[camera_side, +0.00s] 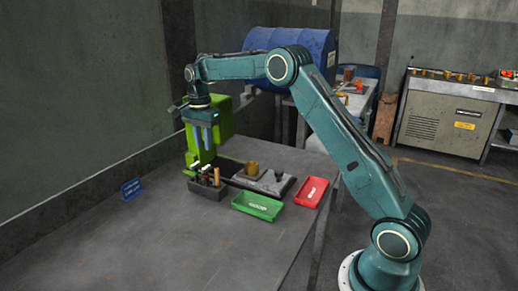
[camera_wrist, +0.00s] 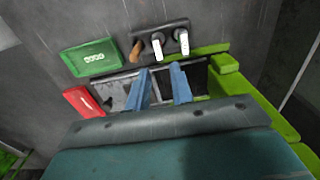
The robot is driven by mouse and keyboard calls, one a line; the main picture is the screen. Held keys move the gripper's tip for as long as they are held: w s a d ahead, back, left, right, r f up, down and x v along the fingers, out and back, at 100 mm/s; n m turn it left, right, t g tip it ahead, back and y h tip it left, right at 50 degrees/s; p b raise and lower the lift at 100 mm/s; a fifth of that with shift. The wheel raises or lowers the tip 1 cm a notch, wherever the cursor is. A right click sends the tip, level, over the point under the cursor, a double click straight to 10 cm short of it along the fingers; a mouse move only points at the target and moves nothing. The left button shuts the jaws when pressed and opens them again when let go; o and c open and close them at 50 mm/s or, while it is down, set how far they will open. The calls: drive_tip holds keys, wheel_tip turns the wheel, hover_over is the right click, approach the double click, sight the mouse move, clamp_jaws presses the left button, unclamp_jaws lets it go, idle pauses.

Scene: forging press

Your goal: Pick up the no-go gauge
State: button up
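A dark gauge holder (camera_side: 207,191) stands on the bench below my gripper, with several upright pieces in it. In the wrist view the holder (camera_wrist: 174,24) carries two white-topped gauges, a left one (camera_wrist: 157,44) and a right one (camera_wrist: 182,41), beside a wooden handle (camera_wrist: 136,50). I cannot tell which is the no-go gauge. My gripper (camera_side: 205,147) hangs above the holder, clear of it. Its blue fingers (camera_wrist: 161,68) are apart with nothing between them.
A green press (camera_side: 225,123) stands close behind my gripper. A green tray (camera_side: 257,205) and a red tray (camera_side: 311,192) lie to the right of the holder. A brass-coloured part (camera_side: 252,168) sits on a dark fixture. A blue sign (camera_side: 132,188) stands left; the front bench is clear.

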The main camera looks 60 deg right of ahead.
sight(206, 167)
wheel_tip(206, 167, down, 7)
drive_tip(key=shift+r, duration=0.15)
idle(0.4)
drive_tip(key=shift+s+a+f, duration=0.15)
drive_tip(key=shift+f, duration=2.45)
clamp_jaws()
